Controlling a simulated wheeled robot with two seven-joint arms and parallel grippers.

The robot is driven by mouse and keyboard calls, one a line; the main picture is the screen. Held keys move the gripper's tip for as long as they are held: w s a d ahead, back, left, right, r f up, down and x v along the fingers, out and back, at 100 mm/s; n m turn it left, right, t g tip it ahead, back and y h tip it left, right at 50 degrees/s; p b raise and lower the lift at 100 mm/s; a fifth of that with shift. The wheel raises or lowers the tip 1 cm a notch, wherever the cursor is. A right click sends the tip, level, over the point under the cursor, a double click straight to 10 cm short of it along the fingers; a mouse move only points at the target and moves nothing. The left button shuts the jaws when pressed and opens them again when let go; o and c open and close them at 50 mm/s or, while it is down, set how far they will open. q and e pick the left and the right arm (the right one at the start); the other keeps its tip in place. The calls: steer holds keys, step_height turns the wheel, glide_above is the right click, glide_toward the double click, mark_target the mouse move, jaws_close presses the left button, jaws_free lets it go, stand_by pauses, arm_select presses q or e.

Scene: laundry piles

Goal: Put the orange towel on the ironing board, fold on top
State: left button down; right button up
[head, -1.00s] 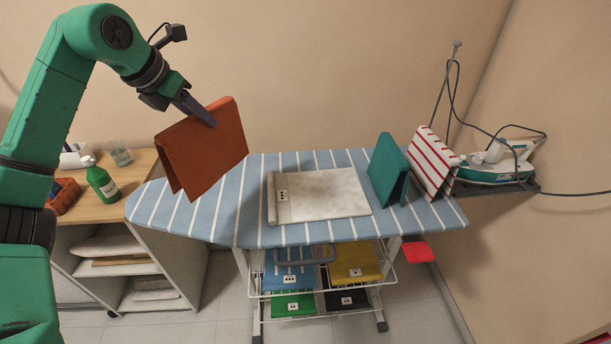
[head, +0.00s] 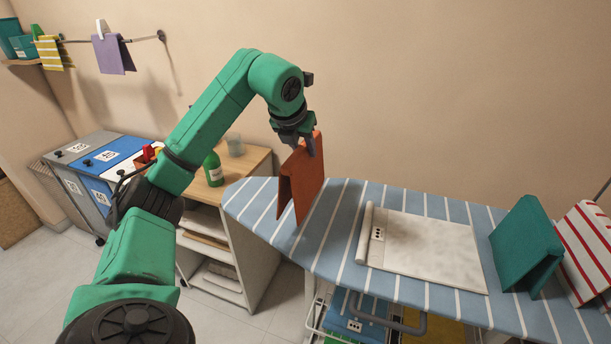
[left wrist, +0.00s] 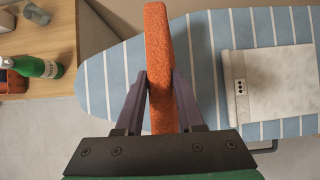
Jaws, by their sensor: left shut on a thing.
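The orange towel (head: 303,178) is folded and hangs with its fold up and its two layers down, like a tent. My left gripper (head: 311,143) is shut on its folded top edge. In the left wrist view the towel (left wrist: 159,62) stands edge-on between the two fingers (left wrist: 160,95). The towel is over the left part of the striped blue ironing board (head: 335,215). I cannot tell whether its lower edges touch the board. My right gripper is not in view.
A pale mat (head: 430,248) lies on the board's middle. A teal towel (head: 525,245) and a red-striped towel (head: 588,245) stand tented at the right. A green bottle (head: 213,170) stands on the wooden cabinet at the left. Board is clear between the orange towel and mat.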

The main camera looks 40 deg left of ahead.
mark_target(303, 167)
arm_select(q)
step_height(303, 167, down, 6)
steer(key=shift+r+b, duration=0.25)
steer(key=shift+b, duration=0.15)
steer(key=c, duration=0.5)
jaws_free()
steer(key=shift+s+d+r, duration=0.1)
steer(key=p+v, duration=0.1)
steer(key=v, duration=1.1)
steer(key=shift+d+f, duration=0.1)
steer(key=shift+f, duration=0.1)
